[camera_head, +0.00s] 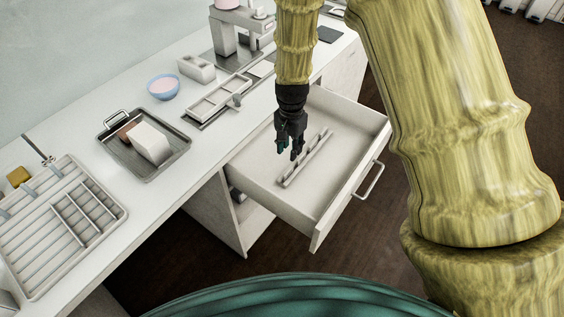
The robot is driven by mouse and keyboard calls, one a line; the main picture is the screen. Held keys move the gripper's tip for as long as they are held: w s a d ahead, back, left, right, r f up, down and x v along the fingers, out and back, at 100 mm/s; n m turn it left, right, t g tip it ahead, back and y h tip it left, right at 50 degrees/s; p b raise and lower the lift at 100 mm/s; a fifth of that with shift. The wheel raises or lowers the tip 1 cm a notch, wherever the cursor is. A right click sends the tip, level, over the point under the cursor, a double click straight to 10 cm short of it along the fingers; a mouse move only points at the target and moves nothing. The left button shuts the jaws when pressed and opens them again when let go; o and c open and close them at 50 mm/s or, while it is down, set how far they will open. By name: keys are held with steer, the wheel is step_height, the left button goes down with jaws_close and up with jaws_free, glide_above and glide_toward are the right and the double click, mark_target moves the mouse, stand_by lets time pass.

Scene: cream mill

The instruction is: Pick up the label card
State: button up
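My gripper (289,153) points down over the open drawer (333,119). Its dark fingertips show a small gap and look empty. A thin pale strip or narrow holder (306,158) lies lengthwise on the drawer floor, just right of and below the fingertips in the picture. I cannot tell if they touch it. I cannot make out a label card for certain; the strip is too small to tell, and my gripper hides part of the drawer floor.
The drawer has raised walls and a front handle (368,181). On the white counter stand a metal tray (172,160) with a white block (149,143), a blue bowl (163,87), a divided rack (29,243) and a machine (224,36). My arm covers the right side.

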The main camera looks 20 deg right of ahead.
mark_target(290, 170)
steer(key=s+f+p, duration=0.1)
steer(key=s+f, duration=0.2)
steer(key=w+f, duration=0.1)
steer(key=w+f+p, duration=0.1)
steer(key=f, duration=0.1)
steer(key=shift+w+f, duration=0.2)
steer(key=shift+f, duration=0.05)
steer(key=shift+s+f+p, duration=0.1)
steer(key=shift+f+p, duration=0.15)
steer(key=shift+p, duration=0.05)
steer(key=shift+s+f, duration=0.4)
steer(key=shift+s, duration=0.1)
steer(key=shift+f+p, duration=0.3)
steer(key=shift+p, duration=0.05)
steer(key=shift+w+f, duration=0.4)
steer(key=shift+f, duration=0.3)
steer(key=shift+s+r, duration=0.2)
steer(key=shift+c, duration=0.5)
steer(key=shift+f, duration=0.1)
jaws_close()
